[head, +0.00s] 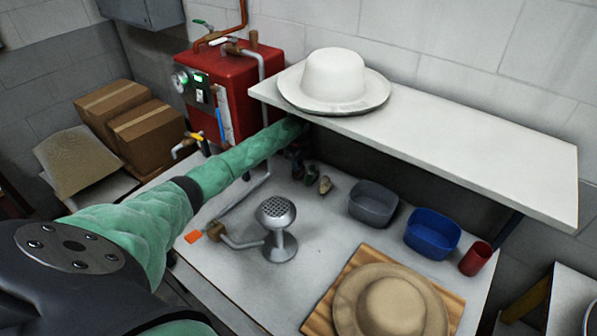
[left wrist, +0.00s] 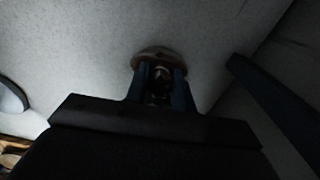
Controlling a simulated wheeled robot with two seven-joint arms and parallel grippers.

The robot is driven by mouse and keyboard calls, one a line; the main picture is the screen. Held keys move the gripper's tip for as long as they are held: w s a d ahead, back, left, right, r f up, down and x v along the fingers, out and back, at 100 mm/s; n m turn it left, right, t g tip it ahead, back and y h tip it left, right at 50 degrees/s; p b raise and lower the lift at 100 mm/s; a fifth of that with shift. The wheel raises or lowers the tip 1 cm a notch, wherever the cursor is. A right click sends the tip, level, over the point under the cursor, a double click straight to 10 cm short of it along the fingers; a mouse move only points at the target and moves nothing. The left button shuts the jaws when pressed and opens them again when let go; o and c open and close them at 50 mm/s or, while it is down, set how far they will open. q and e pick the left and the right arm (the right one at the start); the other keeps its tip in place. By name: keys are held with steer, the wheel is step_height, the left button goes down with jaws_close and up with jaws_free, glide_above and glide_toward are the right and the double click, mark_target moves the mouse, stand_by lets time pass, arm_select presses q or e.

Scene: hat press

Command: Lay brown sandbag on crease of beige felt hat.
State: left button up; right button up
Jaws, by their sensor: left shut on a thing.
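The beige felt hat (head: 393,306) lies brim down on a wooden board (head: 345,268) at the front right of the bench. Its crown is up, and the bottom of the picture cuts it off. My left gripper (head: 298,158) reaches far back under the shelf, in shadow and well away from the hat. In the left wrist view its fingers (left wrist: 159,88) are shut on a dark brownish thing (left wrist: 157,54), seemingly the brown sandbag, whose rounded end shows past the fingertips. Its outline is dim. My right gripper is not in view.
A white shelf (head: 480,150) with a white hat (head: 335,78) overhangs the bench's back. A small tan item (head: 324,185) lies by the gripper. A grey bin (head: 373,203), blue bin (head: 432,233), red cup (head: 476,259) and metal steamer head (head: 277,222) stand around. A red boiler (head: 235,85) is left.

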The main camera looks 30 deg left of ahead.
arm_select(q)
steer(key=shift+r+p, duration=2.15)
steer(key=shift+r, duration=1.25)
